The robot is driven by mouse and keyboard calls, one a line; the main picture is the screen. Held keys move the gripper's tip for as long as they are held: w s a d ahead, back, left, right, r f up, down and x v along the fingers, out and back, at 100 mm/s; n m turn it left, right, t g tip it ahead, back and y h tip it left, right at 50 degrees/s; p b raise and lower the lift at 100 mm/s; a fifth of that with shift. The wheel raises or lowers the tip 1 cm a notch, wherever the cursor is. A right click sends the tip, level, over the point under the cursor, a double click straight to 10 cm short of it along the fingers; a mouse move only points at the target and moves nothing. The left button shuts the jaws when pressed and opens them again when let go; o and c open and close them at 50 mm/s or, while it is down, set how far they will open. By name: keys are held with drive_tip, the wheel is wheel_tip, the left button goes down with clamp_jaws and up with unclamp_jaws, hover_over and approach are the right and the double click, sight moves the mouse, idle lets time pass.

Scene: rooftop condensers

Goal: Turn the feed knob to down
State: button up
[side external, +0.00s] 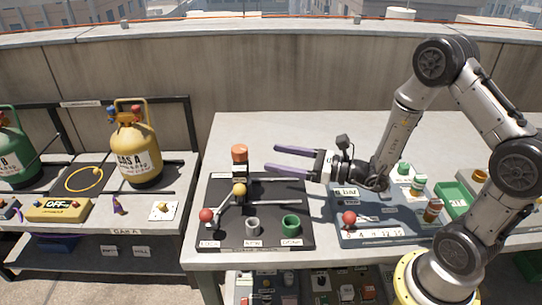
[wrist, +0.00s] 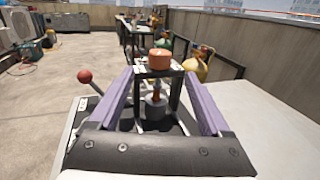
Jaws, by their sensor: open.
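I cannot read any label that marks the feed knob. On the black board (side external: 285,190) an orange-red knob (side external: 239,154) stands on an upright post at the back left. In the wrist view an orange-red knob (wrist: 159,59) shows straight ahead, between and beyond my fingers. My gripper (side external: 271,160) is open and empty, with purple fingers pointing left, to the right of this knob and apart from it. The gripper (wrist: 158,77) also shows both fingers spread in the wrist view. A yellow knob (side external: 239,190) and a red ball (side external: 206,215) sit lower on the board.
A grey cup (side external: 252,226) and a green cup (side external: 290,225) stand at the board's front, by small labels. A blue-grey panel with a red ball (side external: 349,218) lies to the right. A yellow gas cylinder (side external: 137,152) stands on the left bench. The table behind the board is clear.

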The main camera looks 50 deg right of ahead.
idle(0.3)
wheel_tip(320, 180, up, 11)
drive_tip(key=n+g+y, duration=0.9)
drive_tip(key=g+y, duration=0.1)
drive_tip(key=y, duration=0.2)
hover_over(233, 153)
drive_tip(key=s+d, duration=0.4)
drive_tip(key=w+d+f+n+g+h, duration=0.1)
drive_tip(key=w+d+f+n+g, duration=0.1)
drive_tip(key=d+f+g, duration=0.25)
drive_tip(key=w+d+f+n+g+h, duration=0.1)
drive_tip(key=w+d+f+n+g, duration=0.25)
drive_tip(key=f, duration=0.25)
drive_tip(key=shift+m+t, duration=0.3)
drive_tip(key=shift+m, duration=0.15)
drive_tip(key=a, duration=0.4)
drive_tip(key=s+a, duration=0.1)
drive_tip(key=a, duration=0.7)
drive_tip(key=shift+s+a, duration=0.35)
drive_tip(key=shift+a, duration=0.05)
